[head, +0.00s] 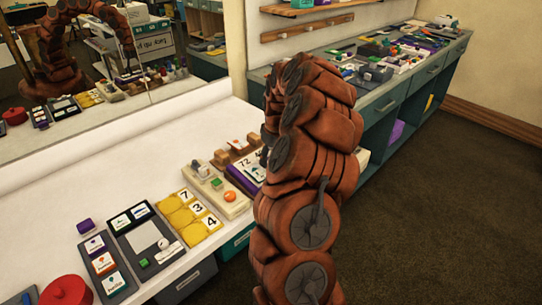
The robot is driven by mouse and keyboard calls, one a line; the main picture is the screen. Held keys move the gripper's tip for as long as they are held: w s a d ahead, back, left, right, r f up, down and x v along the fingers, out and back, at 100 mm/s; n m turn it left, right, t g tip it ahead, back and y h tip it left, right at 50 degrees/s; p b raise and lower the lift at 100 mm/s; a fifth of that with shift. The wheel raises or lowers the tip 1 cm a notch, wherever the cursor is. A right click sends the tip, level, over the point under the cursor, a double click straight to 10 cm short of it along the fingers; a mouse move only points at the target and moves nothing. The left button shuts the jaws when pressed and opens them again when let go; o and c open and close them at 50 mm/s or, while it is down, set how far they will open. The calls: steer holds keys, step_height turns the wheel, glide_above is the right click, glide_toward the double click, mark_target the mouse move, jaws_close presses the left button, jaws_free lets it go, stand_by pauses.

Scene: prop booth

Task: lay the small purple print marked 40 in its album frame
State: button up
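A purple-edged board (240,181) lies on the white counter just left of my arm. Its white face shows the number 72 and a second number starting with 4, cut off by my arm; I cannot tell if this is the album. No small purple print marked 40 can be made out. A small purple block (85,226) lies at the left, its marking unreadable. My arm rises at the centre and hides my gripper in the direct view. The mirror shows my gripper (128,73) small and dark, pointing down; its fingers are too small to read.
A cluttered teal cabinet (402,97) is behind right. Floor at right is clear.

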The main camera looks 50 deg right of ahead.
steer(key=o, duration=0.9)
steer(key=r, duration=0.4)
steer(key=s+r, duration=0.1)
steer(key=r, duration=0.7)
steer(key=shift+s, duration=0.35)
